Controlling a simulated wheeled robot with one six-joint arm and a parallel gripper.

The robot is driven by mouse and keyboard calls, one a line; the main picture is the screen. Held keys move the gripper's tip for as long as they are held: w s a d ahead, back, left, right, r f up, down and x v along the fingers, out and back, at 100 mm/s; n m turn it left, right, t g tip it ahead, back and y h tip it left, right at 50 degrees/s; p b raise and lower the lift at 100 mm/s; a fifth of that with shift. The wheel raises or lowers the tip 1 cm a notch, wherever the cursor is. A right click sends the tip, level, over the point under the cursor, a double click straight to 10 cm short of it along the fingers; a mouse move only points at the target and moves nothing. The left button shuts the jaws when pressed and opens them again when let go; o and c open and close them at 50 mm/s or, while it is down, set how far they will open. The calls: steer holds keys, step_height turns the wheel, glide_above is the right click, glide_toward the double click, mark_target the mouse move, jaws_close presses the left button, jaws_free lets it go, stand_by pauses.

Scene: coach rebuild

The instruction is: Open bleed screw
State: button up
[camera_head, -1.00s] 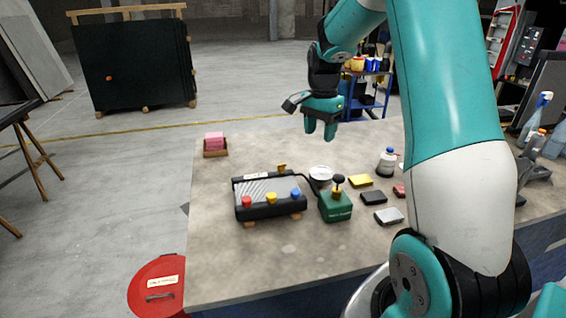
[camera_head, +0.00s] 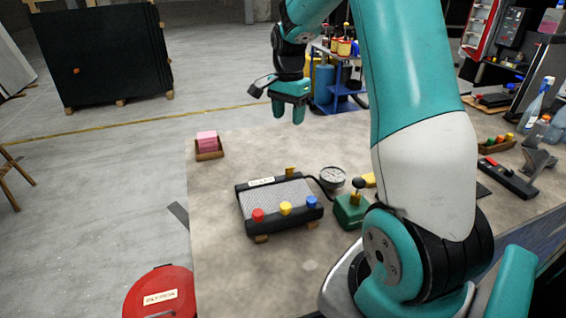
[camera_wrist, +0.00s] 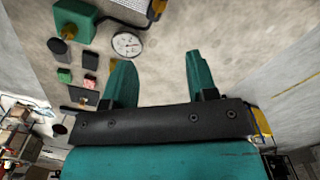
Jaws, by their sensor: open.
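A dark radiator-like unit (camera_head: 278,205) with a silver finned face lies on the bench. Red (camera_head: 258,215), yellow (camera_head: 286,209) and blue (camera_head: 312,202) knobs stand along its front edge, and a small brass-yellow part (camera_head: 290,171) sits at its back edge. Which one is the bleed screw I cannot tell. A green pump box (camera_head: 349,212) with a black knob and a round gauge (camera_head: 332,178) stand to its right. My gripper (camera_head: 288,116) is open and empty, above and behind the unit. In the wrist view its fingers (camera_wrist: 157,85) are apart over bare bench.
A pink block in a wooden tray (camera_head: 208,146) sits at the bench's back left. A red lidded bin (camera_head: 160,295) stands on the floor at the front left. Bottles and a long tray (camera_head: 508,178) are at the right. The bench left of the unit is clear.

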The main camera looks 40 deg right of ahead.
mark_target(289, 168)
steer(key=f+p, duration=0.1)
steer(key=f, duration=0.4)
steer(key=f+p, duration=0.1)
steer(key=f, duration=0.5)
steer(key=f+p, duration=0.2)
steer(key=f, duration=0.4)
steer(key=shift+s+d+f, duration=0.1)
steer(key=shift+d+f, duration=0.1)
steer(key=shift+d, duration=0.05)
steer(key=c, duration=0.9)
